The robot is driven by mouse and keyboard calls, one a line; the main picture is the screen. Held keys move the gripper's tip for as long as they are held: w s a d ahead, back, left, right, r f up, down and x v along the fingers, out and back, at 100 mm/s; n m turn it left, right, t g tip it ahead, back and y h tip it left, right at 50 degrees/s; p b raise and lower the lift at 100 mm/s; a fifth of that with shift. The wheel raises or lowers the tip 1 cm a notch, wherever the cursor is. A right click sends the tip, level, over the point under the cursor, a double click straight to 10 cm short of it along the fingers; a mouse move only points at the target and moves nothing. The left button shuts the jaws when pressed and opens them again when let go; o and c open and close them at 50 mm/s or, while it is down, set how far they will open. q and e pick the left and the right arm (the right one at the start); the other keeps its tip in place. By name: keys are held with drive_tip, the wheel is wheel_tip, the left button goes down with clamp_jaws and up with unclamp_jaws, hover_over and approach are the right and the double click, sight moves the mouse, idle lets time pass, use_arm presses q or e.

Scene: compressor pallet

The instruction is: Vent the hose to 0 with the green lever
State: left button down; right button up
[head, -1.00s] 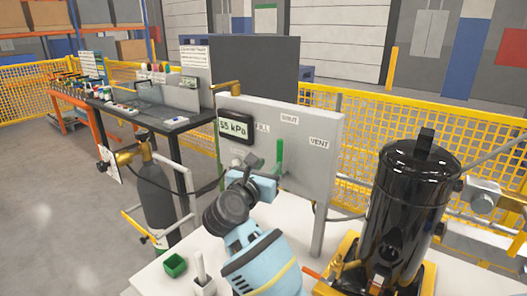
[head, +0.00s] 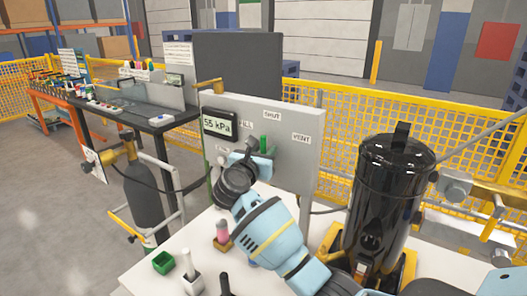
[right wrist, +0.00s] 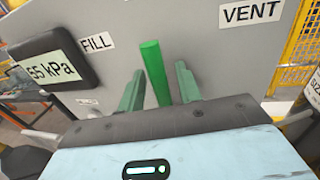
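The green lever (head: 263,144) stands roughly upright on the grey valve panel (head: 300,170), below the SHUT label and between FILL and VENT. The display (head: 218,124) reads 55 kPa, as it does in the right wrist view (right wrist: 50,68). My right gripper (head: 262,158) is at the panel and hides the lower lever. In the right wrist view, the lever (right wrist: 155,75) stands between the two green fingers of my right gripper (right wrist: 160,90). The fingers are apart, with a visible gap on the right side of the lever. My left gripper is not in view.
A green box (head: 163,262) and a white holder (head: 192,279) are at the table's front left. A dark gas cylinder (head: 143,190) with a hose stands to the left.

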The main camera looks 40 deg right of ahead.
clamp_jaws()
idle(0.3)
